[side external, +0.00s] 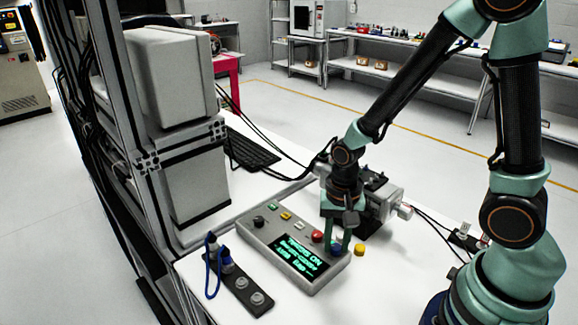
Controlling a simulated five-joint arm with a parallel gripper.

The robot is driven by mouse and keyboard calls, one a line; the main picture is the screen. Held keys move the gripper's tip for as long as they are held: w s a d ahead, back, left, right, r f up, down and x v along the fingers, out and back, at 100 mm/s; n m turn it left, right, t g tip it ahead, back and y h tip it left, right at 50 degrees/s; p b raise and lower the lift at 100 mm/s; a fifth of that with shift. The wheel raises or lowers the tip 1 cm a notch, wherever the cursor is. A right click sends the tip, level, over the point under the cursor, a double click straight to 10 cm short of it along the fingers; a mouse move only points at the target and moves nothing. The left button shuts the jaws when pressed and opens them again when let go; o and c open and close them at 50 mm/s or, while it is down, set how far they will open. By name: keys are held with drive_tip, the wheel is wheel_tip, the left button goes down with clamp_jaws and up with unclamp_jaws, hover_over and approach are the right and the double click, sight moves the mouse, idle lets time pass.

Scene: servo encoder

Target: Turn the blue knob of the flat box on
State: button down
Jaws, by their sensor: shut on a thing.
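The flat grey box (263,232) lies on the white table, with a dark display (297,258) showing green text; its top line appears to end in "ON". The blue knob (336,247) is at the box's right end, beside a red button (317,236). My gripper (337,239) points down over that end. Its fingers are shut on the blue knob and hide part of it. The knob's exact angle cannot be made out.
A black strip (240,284) with round grey buttons and a blue cable lies left of the box. A motor unit (385,200) stands behind my gripper. A metal frame rises at left. The front right tabletop is clear.

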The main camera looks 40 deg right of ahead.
drive_tip(key=c, duration=0.6)
unclamp_jaws()
wheel_tip(320, 180, up, 12)
drive_tip(key=shift+r, duration=0.1)
wheel_tip(320, 180, up, 7)
drive_tip(key=n+t, duration=0.5)
drive_tip(key=n, duration=0.3)
hover_over(336, 246)
drive_tip(key=d, duration=0.2)
drive_tip(key=shift+s+d+r+n+t, duration=0.15)
drive_tip(key=shift+r+n, duration=0.2)
drive_tip(key=shift+n, duration=0.1)
drive_tip(key=shift+s+d+r+n+t, duration=0.15)
drive_tip(key=shift+r+n, duration=0.2)
drive_tip(key=shift+n, duration=0.1)
